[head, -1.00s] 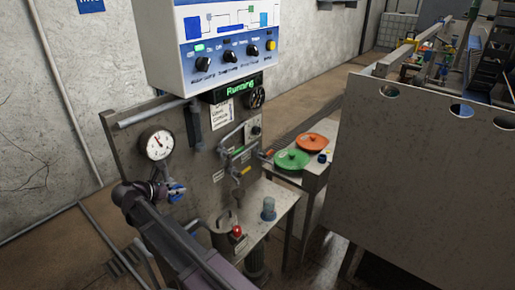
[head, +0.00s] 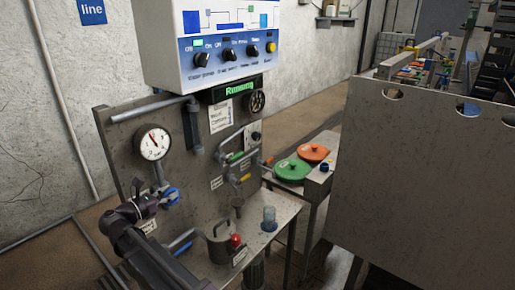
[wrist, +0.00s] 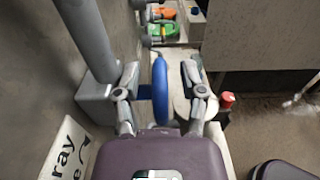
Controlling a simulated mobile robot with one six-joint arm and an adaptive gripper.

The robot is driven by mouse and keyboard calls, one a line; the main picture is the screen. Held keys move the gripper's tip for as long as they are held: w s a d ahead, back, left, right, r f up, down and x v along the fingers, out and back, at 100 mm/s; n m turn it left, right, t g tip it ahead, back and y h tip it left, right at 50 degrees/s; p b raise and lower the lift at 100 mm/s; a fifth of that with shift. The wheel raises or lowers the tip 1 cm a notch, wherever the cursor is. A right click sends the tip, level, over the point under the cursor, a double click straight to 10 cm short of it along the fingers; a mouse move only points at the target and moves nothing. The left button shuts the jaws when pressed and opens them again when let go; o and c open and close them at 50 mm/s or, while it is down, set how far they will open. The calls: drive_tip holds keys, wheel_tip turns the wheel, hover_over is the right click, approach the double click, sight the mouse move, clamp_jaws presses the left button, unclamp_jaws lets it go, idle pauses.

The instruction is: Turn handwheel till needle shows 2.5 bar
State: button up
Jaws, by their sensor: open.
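The blue handwheel (head: 171,196) sits on the grey panel below the round white pressure gauge (head: 152,143). The gauge needle points up and to the left; its numbers are too small to read. My gripper (wrist: 160,76) is open, with one finger on each side of the handwheel, which shows edge-on in the wrist view (wrist: 160,92). I see gaps between the fingers and the wheel. In the head view my wrist hides part of the gripper beside the wheel.
A grey pipe (wrist: 84,40) and its block stand close left of my fingers. A red button (head: 236,240) and a clear cup (head: 269,218) are on the shelf at right. Green (head: 292,169) and orange lids (head: 313,153) lie beyond. A large metal panel (head: 425,190) fills the right.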

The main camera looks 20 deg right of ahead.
drive_tip(key=shift+s+a+f, duration=0.1)
drive_tip(key=shift+a, duration=0.05)
drive_tip(key=v, duration=1.2)
drive_tip(key=s+d+f+m+g+y+p, duration=0.1)
drive_tip(key=d+f+m+g+y+p, duration=0.2)
drive_tip(key=d, duration=0.5)
drive_tip(key=s+d+f+m+g+y+p, duration=0.1)
drive_tip(key=s+d+m+g+y+p, duration=0.15)
drive_tip(key=d+m, duration=0.45)
drive_tip(key=s+d+f+m+g+y+p, duration=0.1)
drive_tip(key=d+f+m+g+y+p, duration=0.15)
drive_tip(key=d, duration=0.65)
drive_tip(key=s+d+r+m+g+y+p, duration=0.25)
drive_tip(key=s+d+m+y+p, duration=0.5)
drive_tip(key=m, duration=0.45)
drive_tip(key=w+d+r+m+t+y+p, duration=0.1)
drive_tip(key=w+d+r+t+y+p, duration=0.2)
drive_tip(key=w+r+p, duration=0.3)
drive_tip(key=w+d+r+t+y+p, duration=0.4)
drive_tip(key=w+r+p, duration=0.2)
drive_tip(key=r, duration=0.8)
drive_tip(key=shift+w+r+m+y+p, duration=0.3)
drive_tip(key=shift+w+m+y+p, duration=0.1)
drive_tip(key=shift+w, duration=0.35)
